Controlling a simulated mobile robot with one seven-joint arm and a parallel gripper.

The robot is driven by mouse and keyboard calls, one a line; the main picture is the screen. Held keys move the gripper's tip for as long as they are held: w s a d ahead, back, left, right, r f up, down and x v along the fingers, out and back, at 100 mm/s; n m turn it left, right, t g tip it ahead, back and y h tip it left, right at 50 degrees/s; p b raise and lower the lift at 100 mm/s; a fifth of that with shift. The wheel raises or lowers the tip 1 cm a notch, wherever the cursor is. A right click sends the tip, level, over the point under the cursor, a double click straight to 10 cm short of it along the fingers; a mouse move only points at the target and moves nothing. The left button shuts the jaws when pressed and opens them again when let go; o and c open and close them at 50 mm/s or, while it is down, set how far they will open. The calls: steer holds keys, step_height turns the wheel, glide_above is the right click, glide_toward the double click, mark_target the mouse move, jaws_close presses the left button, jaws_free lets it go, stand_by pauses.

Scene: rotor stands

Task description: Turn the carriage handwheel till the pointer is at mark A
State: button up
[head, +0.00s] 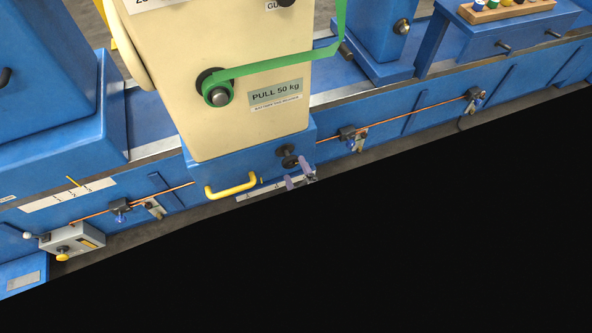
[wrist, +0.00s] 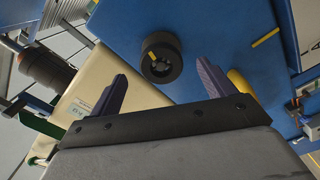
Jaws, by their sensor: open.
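The carriage handwheel is a small black round knob (head: 287,155) on the blue front of the cream-topped carriage (head: 240,118). In the wrist view the handwheel (wrist: 160,58) shows a yellow line on its face. My gripper (head: 298,174) is open and empty in front of it. In the wrist view the purple fingers of my gripper (wrist: 162,72) stand on either side below the handwheel, apart from it. A small yellow pointer (wrist: 265,37) is on the blue face; it also shows in the head view (head: 261,181) above a white scale strip (head: 250,195). The marks on the strip are too small to read.
A yellow handle (head: 231,187) sticks out left of the handwheel. A green strap (head: 285,65) runs over the carriage. An orange cable (head: 400,118) with clamps runs along the blue bed. A grey box with a yellow knob (head: 72,241) stands lower left.

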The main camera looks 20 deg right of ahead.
steer(key=shift+w, duration=0.1)
steer(key=w+b, duration=0.1)
steer(key=w, duration=0.2)
steer(key=shift+w+a, duration=0.1)
steer(key=shift+w, duration=0.05)
stand_by(0.4)
steer(key=c, duration=1.2)
steer(key=shift+a, duration=0.1)
